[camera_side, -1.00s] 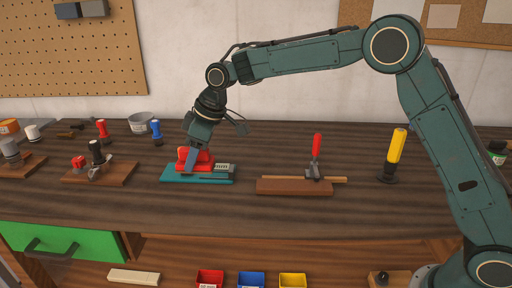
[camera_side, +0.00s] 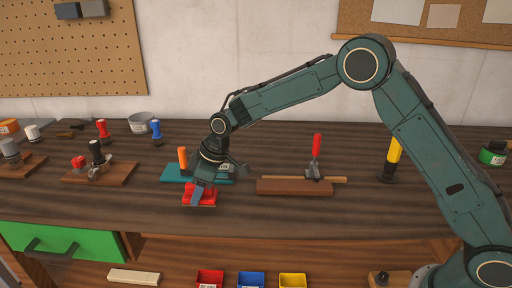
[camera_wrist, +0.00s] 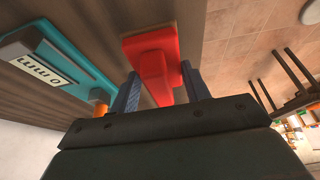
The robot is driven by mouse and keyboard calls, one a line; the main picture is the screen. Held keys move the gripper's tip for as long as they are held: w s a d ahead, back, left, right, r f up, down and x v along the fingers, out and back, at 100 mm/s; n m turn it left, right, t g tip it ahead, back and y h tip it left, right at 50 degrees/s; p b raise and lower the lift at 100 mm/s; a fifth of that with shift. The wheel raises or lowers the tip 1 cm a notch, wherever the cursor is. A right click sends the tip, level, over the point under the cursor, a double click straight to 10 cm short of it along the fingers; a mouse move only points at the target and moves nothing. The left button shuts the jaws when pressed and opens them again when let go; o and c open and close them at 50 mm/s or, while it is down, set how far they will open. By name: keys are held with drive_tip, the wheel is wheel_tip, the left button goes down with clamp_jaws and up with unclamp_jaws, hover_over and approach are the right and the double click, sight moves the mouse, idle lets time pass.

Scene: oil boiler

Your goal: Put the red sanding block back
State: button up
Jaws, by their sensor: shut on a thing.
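The red sanding block (camera_side: 207,199) is at the front of the bench, just in front of the teal tool base. My gripper (camera_side: 198,191) is shut on it from above. In the wrist view the red block (camera_wrist: 152,58) sits between my two blue fingers, and my gripper (camera_wrist: 160,92) grips its raised red part. I cannot tell whether the block touches the bench top or hangs slightly above it. The teal base (camera_side: 172,174) with an orange handle (camera_side: 183,158) stands behind my gripper, partly hidden by it. It also shows in the wrist view (camera_wrist: 75,62).
A brown board with a red-handled clamp (camera_side: 316,150) lies to the right. A yellow-handled tool (camera_side: 393,155) stands farther right. A board with a black-handled tool (camera_side: 97,155) is at the left.

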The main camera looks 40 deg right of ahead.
drive_tip(key=shift+f, duration=1.3)
drive_tip(key=shift+f, duration=0.1)
drive_tip(key=o, duration=0.9)
drive_tip(key=shift+o, duration=0.2)
drive_tip(key=v, duration=1.2)
